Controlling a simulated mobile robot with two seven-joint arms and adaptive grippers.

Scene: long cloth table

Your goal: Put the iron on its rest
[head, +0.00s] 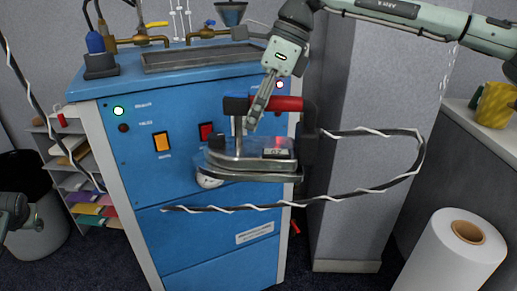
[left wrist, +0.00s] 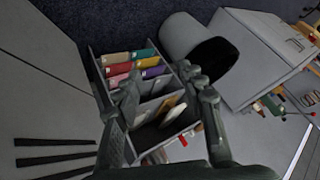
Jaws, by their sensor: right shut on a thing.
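The iron (head: 228,160) has a grey metal body, a red handle and a dark cord. It hangs in the air in front of the blue steam cabinet (head: 185,245), soleplate down and roughly level. My right gripper (head: 257,112) comes from above and is shut on the red handle; its fingers hide part of it. A dark shallow tray (head: 200,58) lies on the cabinet top, above and behind the iron; I cannot tell if it is the rest. My left gripper (left wrist: 163,85) is open and empty in the left wrist view, with shelves beyond it.
The iron's cord loops out right and back across the cabinet front. Brass valves (head: 150,40) and a funnel (head: 231,13) stand behind the tray. A shelf rack (head: 85,190) stands left.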

